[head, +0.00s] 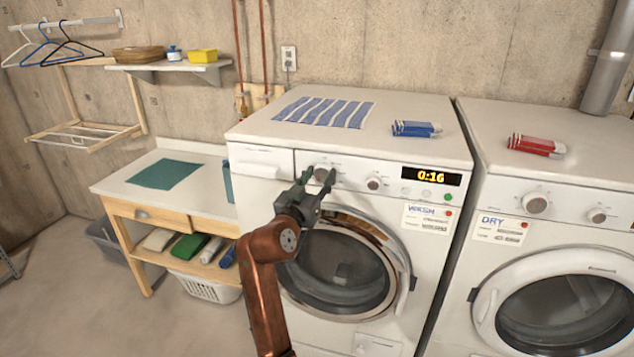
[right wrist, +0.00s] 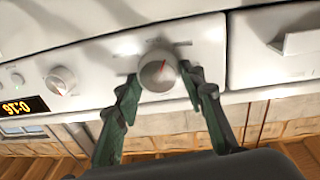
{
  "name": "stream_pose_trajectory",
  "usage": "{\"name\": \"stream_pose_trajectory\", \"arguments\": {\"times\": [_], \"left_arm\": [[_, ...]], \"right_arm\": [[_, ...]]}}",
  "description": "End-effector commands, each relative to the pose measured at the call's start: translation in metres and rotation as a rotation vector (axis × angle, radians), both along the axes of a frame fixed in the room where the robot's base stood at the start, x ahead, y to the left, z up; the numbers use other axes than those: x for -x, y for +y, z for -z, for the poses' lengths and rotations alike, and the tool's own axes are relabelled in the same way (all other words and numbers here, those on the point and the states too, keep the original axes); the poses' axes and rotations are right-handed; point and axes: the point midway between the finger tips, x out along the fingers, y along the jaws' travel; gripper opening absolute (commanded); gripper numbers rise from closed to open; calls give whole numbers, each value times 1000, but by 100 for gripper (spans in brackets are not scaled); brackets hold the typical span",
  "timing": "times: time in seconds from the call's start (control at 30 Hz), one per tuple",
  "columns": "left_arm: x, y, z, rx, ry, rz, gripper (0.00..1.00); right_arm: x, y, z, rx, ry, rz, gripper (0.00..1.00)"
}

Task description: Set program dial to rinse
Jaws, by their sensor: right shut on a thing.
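The washer (head: 285,155) stands in the middle of the head view, with a row of controls on its front panel. The program dial (head: 321,174) is the round knob left of a second, smaller knob (head: 374,183). My right gripper (head: 318,182) is at the program dial, shut on it with a finger on each side. In the right wrist view the dial (right wrist: 158,71) sits between the two green fingertips, and its red pointer mark shows. The small print around the dial is too blurred to read. My left gripper is not in view.
The washer's display (head: 431,176) reads 0:16. The dryer (head: 560,170) stands close on the right. A low bench (head: 110,187) stands left.

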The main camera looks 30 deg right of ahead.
Motion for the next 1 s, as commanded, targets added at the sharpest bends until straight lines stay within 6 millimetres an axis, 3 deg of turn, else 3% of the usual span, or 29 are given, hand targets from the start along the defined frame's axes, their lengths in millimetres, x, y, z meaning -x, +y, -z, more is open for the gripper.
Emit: {"name": "stream_pose_trajectory", "arguments": {"times": [0.03,0.43,1.0], "left_arm": [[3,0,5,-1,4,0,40],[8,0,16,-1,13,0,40],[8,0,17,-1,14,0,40]], "right_arm": [[-1,-1,9,-31,-16,3,13],[-1,-1,8,-155,-160,1,13],[-1,-1,7,-177,-183,1,13]]}}
